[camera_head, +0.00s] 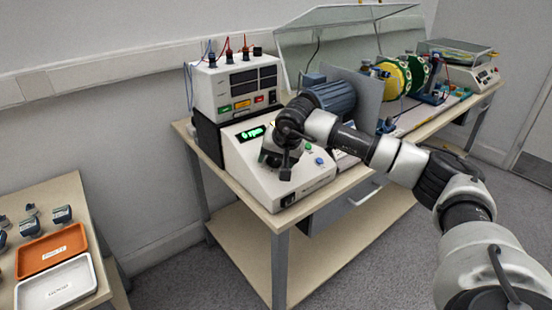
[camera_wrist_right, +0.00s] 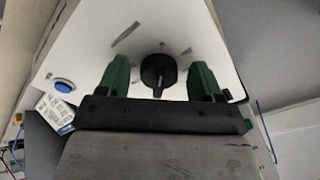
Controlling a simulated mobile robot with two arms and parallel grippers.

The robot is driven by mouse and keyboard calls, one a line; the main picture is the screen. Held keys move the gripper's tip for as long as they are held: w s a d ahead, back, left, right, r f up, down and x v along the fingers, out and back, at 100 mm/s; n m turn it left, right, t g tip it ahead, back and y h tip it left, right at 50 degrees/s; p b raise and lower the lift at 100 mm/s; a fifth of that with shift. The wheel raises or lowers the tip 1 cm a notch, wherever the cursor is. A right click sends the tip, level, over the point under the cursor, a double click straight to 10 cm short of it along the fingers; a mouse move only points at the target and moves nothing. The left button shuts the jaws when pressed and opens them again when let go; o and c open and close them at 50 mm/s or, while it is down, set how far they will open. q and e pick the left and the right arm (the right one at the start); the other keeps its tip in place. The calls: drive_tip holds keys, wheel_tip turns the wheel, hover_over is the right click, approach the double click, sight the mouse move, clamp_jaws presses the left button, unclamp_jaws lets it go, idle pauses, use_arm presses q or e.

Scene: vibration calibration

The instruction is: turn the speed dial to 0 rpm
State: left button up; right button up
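The speed dial (camera_wrist_right: 159,72) is a round black knob with a pointer ridge on the white sloped panel. In the right wrist view it sits between the two green fingers of my right gripper (camera_wrist_right: 159,82), with a gap on each side. The gripper is open. In the head view my right gripper (camera_head: 285,165) is over the control box (camera_head: 250,175) and hides the dial. The green display (camera_head: 252,133) on the box appears to read 0 rpm. My left gripper is not in view.
A blue button (camera_head: 319,161) and a green button (camera_head: 308,147) lie right of the gripper. A grey instrument (camera_head: 225,85) with cables stands behind the box. A motor rig (camera_head: 335,95) is at right. Orange (camera_head: 52,250) and white trays (camera_head: 55,284) are on another table.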

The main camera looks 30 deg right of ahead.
drive_tip(key=v, duration=1)
drive_tip(key=shift+s+r, duration=0.15)
drive_tip(key=shift+r, duration=0.25)
